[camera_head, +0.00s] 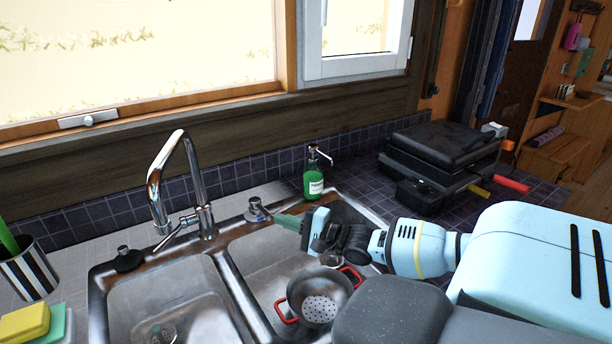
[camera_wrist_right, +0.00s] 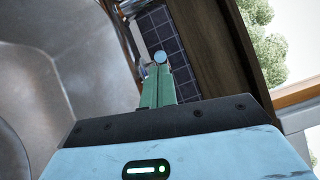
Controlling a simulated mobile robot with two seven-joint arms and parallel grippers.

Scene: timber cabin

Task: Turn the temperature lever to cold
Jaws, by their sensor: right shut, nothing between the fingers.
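The chrome faucet (camera_head: 157,192) stands behind the double sink, with a tall bent spout. Its thin lever (camera_head: 176,233) slants down to the left from the faucet's body. My right gripper (camera_head: 280,219) reaches in from the right over the right basin. Its green fingers are shut and empty, pointing left toward the faucet, with a clear gap to the lever. A small round-topped metal knob (camera_head: 257,211) on the sink rim is close to the fingertips; I cannot tell whether they touch. In the right wrist view the shut fingers (camera_wrist_right: 160,80) show. My left gripper is not in view.
A colander with red handles (camera_head: 320,309) sits in the right basin below my gripper. A green soap bottle (camera_head: 314,183) stands behind it. A black grill (camera_head: 440,150) is on the right counter. A striped cup (camera_head: 28,270) and sponges (camera_head: 25,323) are at left.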

